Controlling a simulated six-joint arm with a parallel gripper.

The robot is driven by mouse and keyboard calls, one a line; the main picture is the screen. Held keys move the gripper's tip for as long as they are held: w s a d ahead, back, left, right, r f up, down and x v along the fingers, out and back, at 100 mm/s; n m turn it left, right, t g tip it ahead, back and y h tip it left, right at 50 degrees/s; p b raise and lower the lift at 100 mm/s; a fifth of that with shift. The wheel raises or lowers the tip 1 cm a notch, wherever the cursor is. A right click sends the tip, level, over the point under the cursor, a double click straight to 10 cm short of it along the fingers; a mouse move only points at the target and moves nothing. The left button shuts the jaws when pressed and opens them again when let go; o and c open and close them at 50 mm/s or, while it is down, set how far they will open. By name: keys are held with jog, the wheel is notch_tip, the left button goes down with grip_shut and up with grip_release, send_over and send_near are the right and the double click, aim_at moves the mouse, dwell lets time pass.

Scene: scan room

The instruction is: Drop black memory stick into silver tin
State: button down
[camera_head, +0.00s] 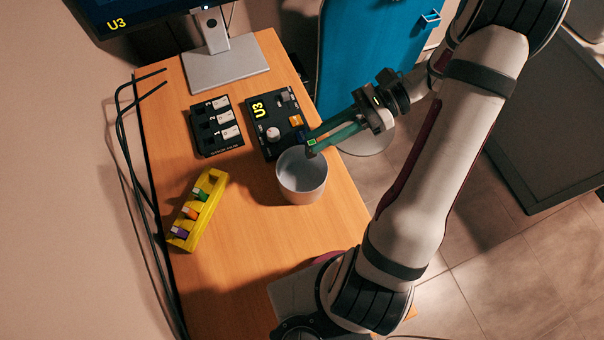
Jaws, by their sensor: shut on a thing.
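The silver tin (301,190) is a round, open, pale grey pot upright on the wooden table, near its right edge. My gripper (310,147) reaches in from the right with long green fingers, and its tips appear over the tin's far rim. The jaws are shut on a small dark piece (311,141) with a bright green patch. The fingers hide most of it, so I cannot tell for certain that it is the black memory stick. No other black memory stick shows clearly. The tin's visible inside looks empty.
A black U3 box (264,139) with a knob stands just behind the tin. A black holder (205,147) with white pieces is left of it. A yellow rack (211,206) holds coloured sticks. A monitor stand (228,70) is at the back.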

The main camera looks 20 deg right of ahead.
jog(key=shift+f, duration=2.7)
jog(key=c, duration=0.7)
grip_release()
jog(key=shift+c, duration=0.2)
jog(key=v, duration=1.5)
jog(key=shift+d, duration=0.4)
